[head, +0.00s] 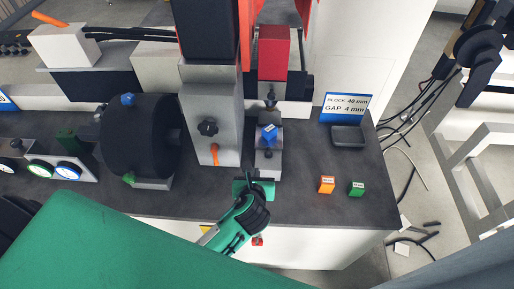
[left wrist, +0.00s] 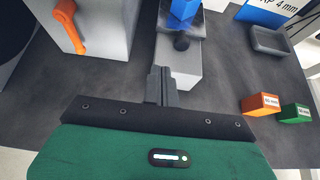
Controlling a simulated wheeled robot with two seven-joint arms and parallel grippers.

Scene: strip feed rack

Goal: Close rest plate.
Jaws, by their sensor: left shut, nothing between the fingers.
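A grey block-like piece that may be the rest plate (head: 268,163) stands at the bench's front, right of the grey column (head: 207,125); I cannot be sure which part is the plate. A blue block (head: 269,134) sits on or at it. In the left wrist view the grey piece (left wrist: 180,57) lies just beyond my fingers, with the blue block (left wrist: 184,9) and a dark knob behind. My left gripper (head: 257,183) is shut and empty, its fingers (left wrist: 161,82) in front of the grey piece; whether they touch it is unclear. My right gripper does not show.
An orange lever (head: 214,154) hangs on the column. A black roll (head: 140,135) stands to the left. An orange block (head: 326,185), a green block (head: 357,188), a dark tray (head: 348,136) and a gap sign (head: 347,106) are on the right. The bench between is clear.

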